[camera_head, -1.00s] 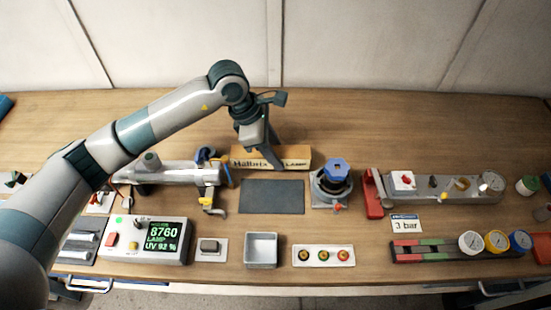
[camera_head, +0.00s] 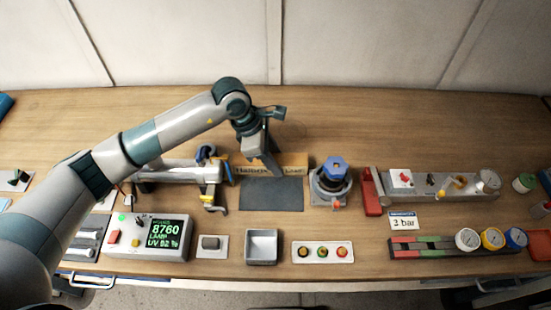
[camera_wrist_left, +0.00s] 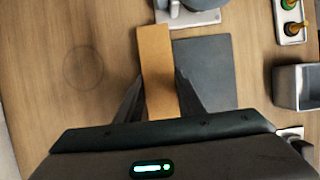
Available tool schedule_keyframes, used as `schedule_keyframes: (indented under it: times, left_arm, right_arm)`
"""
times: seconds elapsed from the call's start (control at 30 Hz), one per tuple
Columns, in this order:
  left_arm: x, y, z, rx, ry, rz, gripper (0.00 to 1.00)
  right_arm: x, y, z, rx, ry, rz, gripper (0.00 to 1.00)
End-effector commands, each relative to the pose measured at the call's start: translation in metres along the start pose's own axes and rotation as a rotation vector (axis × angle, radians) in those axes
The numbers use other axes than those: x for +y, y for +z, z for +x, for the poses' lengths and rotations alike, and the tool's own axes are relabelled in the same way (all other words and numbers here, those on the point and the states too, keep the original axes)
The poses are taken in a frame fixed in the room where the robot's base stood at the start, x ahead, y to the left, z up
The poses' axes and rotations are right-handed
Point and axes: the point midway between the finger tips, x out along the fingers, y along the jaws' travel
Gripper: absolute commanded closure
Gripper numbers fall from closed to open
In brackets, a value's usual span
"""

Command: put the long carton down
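The long carton (camera_head: 291,162) is a tan box with dark lettering on its front. It lies level along the back edge of the dark mat, and my left gripper hides part of it. Whether it rests on the table or hangs just above, I cannot tell. In the left wrist view the carton (camera_wrist_left: 155,60) runs between the two fingers, which sit close against its sides. My left gripper (camera_head: 272,168) looks shut on the carton near its middle. My right gripper is in neither view.
The dark mat (camera_head: 270,195) is bare in front of the carton. A blue-topped round device (camera_head: 333,178) stands close to the carton's right end. A metal cylinder fixture (camera_head: 172,171) is at left. A grey tray (camera_head: 262,247) sits in front. The table behind is clear.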

Motion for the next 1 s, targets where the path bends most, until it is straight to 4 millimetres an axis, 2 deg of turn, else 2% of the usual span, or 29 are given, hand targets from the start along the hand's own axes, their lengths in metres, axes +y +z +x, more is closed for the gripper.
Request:
schedule_keyframes:
  times: [0.03, 0.07, 0.1, 0.57, 0.6, 0.77, 1.0]
  left_arm:
    - [0.000, 0.000, 0.000, 0.000, 0.000, 0.000, 0.56]
    - [0.000, 0.000, 0.000, 0.001, 0.000, 0.000, 0.49]
    - [0.000, 0.000, 0.000, 0.001, 0.000, 0.000, 0.47]
    - [0.000, 0.002, -0.004, 0.000, 0.000, 0.000, 0.47]
    - [0.001, 0.001, -0.005, 0.000, 0.002, 0.000, 0.47]
    - [0.001, 0.000, -0.024, 0.000, 0.004, 0.002, 0.47]
    - [0.001, -0.001, -0.067, 0.000, 0.004, 0.002, 0.47]
  right_arm:
    - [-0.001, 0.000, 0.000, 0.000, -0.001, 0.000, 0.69]
    - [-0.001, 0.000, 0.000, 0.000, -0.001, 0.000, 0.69]
    - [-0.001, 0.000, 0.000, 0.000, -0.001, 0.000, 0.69]
    - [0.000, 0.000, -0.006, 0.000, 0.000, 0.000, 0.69]
    - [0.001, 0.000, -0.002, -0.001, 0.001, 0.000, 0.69]
    - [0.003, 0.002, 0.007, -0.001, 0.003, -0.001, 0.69]
    - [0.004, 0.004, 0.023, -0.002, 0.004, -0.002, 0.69]
